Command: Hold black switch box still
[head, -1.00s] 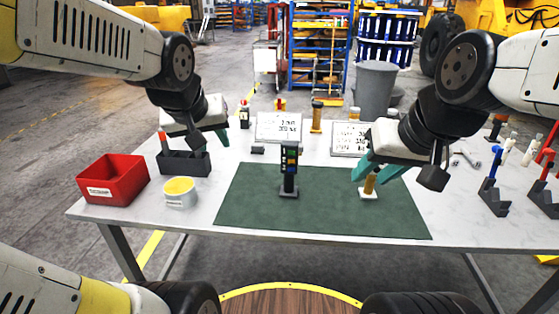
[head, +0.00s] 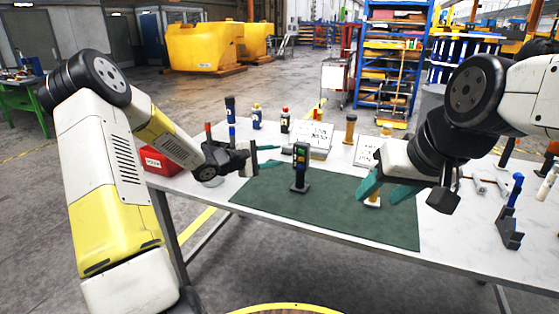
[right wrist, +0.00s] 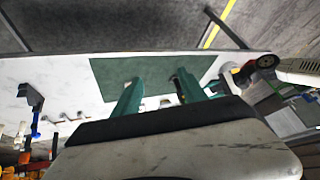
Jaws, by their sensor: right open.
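The black switch box (head: 300,167) stands upright on the green mat (head: 330,212), with coloured buttons on its front. My left gripper (head: 277,155) is open, its two teal fingers pointing right toward the switch box from its left side. The fingers look empty and apart from the box. My right gripper (head: 383,190) is open to the right of the box, above a small brass-coloured piece on a white base (head: 373,203), partly hidden by the fingers. In the right wrist view its teal fingers (right wrist: 158,80) are spread over the mat.
A red bin (head: 160,161) is at the table's left, partly behind my left arm. White sign boards (head: 311,140) and several bottles stand at the back. A dark holder with a blue-handled tool (head: 510,215) is on the right. The mat's front is clear.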

